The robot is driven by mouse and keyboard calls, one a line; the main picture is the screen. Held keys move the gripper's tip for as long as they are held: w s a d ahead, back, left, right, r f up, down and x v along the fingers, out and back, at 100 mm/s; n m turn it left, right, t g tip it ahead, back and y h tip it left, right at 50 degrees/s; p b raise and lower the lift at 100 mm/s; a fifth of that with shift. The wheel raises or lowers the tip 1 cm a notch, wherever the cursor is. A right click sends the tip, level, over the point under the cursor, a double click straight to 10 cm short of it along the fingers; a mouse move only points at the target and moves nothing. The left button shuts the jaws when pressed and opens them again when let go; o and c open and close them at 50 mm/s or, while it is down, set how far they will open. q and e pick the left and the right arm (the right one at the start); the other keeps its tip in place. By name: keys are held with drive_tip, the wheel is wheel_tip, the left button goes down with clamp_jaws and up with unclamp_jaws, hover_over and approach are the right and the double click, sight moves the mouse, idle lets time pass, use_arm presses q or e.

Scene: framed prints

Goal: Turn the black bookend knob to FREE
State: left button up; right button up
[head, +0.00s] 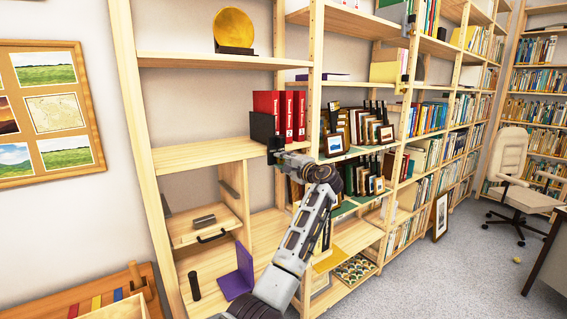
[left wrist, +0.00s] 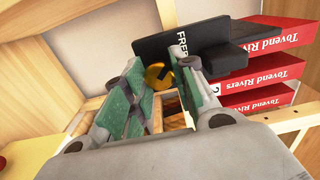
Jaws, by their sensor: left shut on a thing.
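The black bookend (head: 262,127) stands at the left end of the red binders on a wooden shelf in the head view. In the left wrist view the bookend (left wrist: 215,40) is a black plate with the white word FREE, partly covered by a finger. Its round knob (left wrist: 157,77) shows yellow with a dark mark between my fingertips. My left gripper (left wrist: 160,69) has green pads, one on each side of the knob, and is shut on it. In the head view my left gripper (head: 274,151) is at the bookend's lower front. The knob is hidden there. My right gripper is not in view.
Red binders (left wrist: 265,72) stand close beside the bookend. Framed prints (head: 358,130) crowd the shelf to the right. A gold disc (head: 233,27) stands on the shelf above. Shelf space left of the bookend is clear.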

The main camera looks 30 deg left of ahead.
use_arm(q)
drive_tip(key=o, duration=0.8)
drive_tip(key=shift+o, duration=1.2)
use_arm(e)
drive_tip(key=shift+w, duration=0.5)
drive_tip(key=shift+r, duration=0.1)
use_arm(q)
drive_tip(key=shift+d, duration=0.15)
drive_tip(key=shift+s+d, duration=0.2)
drive_tip(key=shift+d, duration=0.3)
drive_tip(key=v, duration=1)
drive_tip(key=shift+s+d, duration=0.2)
drive_tip(key=shift+d, duration=0.1)
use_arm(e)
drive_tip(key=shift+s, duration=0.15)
use_arm(q)
drive_tip(key=shift+f, duration=0.15)
